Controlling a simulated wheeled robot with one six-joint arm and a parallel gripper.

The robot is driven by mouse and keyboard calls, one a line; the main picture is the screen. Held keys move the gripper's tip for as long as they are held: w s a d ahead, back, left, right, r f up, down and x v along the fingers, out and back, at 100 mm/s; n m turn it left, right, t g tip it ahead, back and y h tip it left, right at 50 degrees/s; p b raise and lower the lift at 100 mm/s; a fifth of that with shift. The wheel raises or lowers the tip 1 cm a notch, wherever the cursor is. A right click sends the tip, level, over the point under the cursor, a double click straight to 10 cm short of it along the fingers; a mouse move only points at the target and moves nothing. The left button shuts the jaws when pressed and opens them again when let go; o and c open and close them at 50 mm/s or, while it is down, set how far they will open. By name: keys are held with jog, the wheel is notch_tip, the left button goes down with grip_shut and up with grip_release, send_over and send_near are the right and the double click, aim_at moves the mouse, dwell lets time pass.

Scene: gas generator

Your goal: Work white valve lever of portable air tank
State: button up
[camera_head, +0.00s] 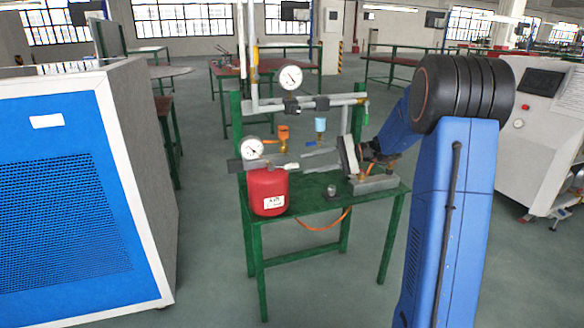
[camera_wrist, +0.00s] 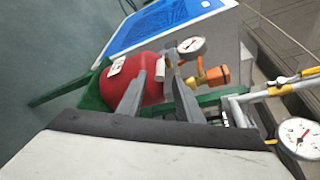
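The red portable air tank (camera_head: 268,192) stands on the left part of the green table. On top it has a pressure gauge (camera_head: 251,148) and a small white valve lever (camera_head: 291,166) pointing right. My gripper (camera_head: 304,162) is open, its two fingers pointing left at the lever from close by. In the wrist view the red tank (camera_wrist: 134,76) lies beyond the fingers, with its gauge (camera_wrist: 191,46) above. The pale lever (camera_wrist: 160,69) shows between the fingertips, beyond them. The fingers appear apart from it; exact depth is hard to tell.
An orange-handled valve (camera_head: 283,136) stands behind the tank; it shows close to the right finger in the wrist view (camera_wrist: 212,76). A pipe frame with a gauge (camera_head: 291,77) rises behind the green table (camera_head: 325,205). A blue-and-white cabinet (camera_head: 65,190) is at left.

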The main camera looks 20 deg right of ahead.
aim_at(292, 166)
jog(key=x, duration=0.6)
jog(key=shift+w+a+f, duration=0.1)
jog(key=shift+a+f, duration=0.05)
jog(key=shift+a, duration=0.2)
grip_shut()
